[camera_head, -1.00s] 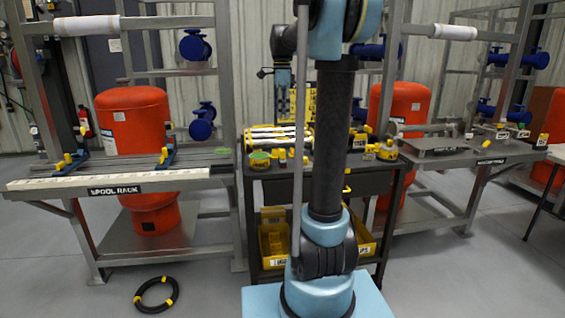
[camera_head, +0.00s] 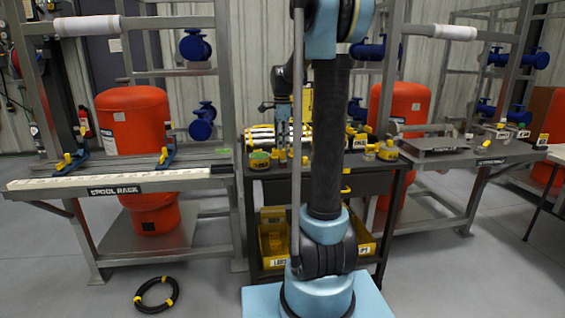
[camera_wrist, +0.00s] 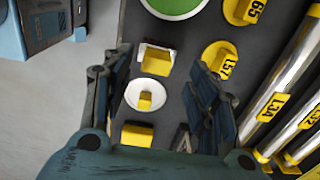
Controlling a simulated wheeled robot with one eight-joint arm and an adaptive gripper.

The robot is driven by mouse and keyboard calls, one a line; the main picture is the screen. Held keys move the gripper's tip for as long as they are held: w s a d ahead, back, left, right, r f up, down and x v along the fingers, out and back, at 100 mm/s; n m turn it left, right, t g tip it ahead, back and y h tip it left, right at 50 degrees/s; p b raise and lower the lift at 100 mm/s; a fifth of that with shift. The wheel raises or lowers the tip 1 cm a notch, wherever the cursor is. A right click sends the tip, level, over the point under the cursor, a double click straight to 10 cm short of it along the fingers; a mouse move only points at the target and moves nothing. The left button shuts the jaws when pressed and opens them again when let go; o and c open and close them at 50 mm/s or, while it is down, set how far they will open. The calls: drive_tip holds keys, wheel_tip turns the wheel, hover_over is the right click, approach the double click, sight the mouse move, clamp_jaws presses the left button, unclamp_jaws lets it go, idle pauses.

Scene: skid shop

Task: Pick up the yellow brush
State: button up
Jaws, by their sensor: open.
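In the wrist view, my gripper (camera_wrist: 160,64) is open, with one dark finger on each side of a column of small yellow pieces on the dark bench top (camera_wrist: 172,115). A yellow block with a pale, metallic-looking edge (camera_wrist: 157,62) lies between the fingertips, apart from both. Below it is a white disc with a yellow block (camera_wrist: 133,92), then another yellow block (camera_wrist: 137,135) near the palm. I cannot tell for sure which piece is the yellow brush. In the head view, my gripper (camera_head: 282,138) is low over the bench, partly hidden by my arm.
Yellow tagged round pieces (camera_wrist: 218,58) and silver tubes with yellow labels (camera_wrist: 290,90) lie right of the gripper. A green-topped round container (camera_wrist: 175,5) is at the top. Yellow bins (camera_head: 272,240) sit below the bench. A black hose ring (camera_head: 157,294) lies on the floor.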

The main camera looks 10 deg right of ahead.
sight(282, 151)
drive_tip(key=shift+s+d+f, duration=0.1)
drive_tip(key=shift+s+f, duration=0.05)
drive_tip(key=shift+f, duration=2.2)
drive_tip(key=c, duration=1.3)
drive_tip(key=shift+o, duration=0.2)
wheel_tip(282, 151, up, 10)
drive_tip(key=shift+r, duration=0.1)
drive_tip(key=o, duration=0.5)
drive_tip(key=shift+c, duration=1.4)
